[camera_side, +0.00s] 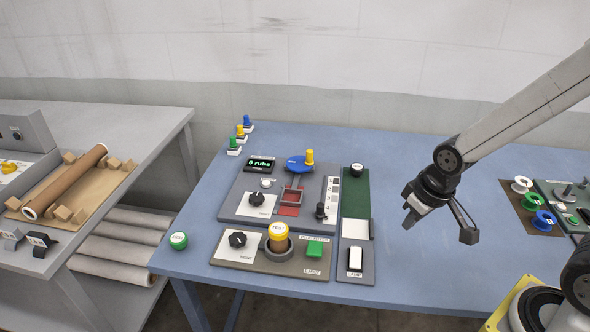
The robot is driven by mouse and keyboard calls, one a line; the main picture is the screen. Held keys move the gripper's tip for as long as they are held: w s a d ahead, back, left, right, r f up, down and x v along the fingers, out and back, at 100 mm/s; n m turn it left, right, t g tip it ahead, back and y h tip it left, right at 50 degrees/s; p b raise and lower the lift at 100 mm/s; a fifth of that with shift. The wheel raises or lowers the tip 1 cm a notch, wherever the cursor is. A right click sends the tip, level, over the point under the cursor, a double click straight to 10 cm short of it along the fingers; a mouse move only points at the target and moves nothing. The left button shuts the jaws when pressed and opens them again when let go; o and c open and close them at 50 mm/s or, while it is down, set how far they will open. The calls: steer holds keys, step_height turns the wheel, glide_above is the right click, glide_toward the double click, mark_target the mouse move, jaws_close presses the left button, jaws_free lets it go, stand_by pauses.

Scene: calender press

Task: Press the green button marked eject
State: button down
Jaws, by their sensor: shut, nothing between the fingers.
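A square green button (315,249) sits on the right part of the grey-brown front panel (228,256) on the blue table. A small label (312,271) just below it appears to read EJECT. Its top face is clear, with nothing over it. My gripper (466,234) hangs above the table to the right of the panels, well apart from the button. It is shut and empty.
A round green button (178,240) lies at the table's left edge. Spools (543,220) stand far right.

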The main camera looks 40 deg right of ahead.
stand_by(0.6)
steer(key=m+t+y, duration=0.3)
steer(key=m+t, duration=0.2)
steer(key=t, duration=0.1)
glide_above(318, 249)
steer(key=shift+a+f, duration=0.1)
steer(key=shift+f, duration=0.15)
steer(key=shift+f, duration=0.15)
steer(key=shift+f, duration=4.25)
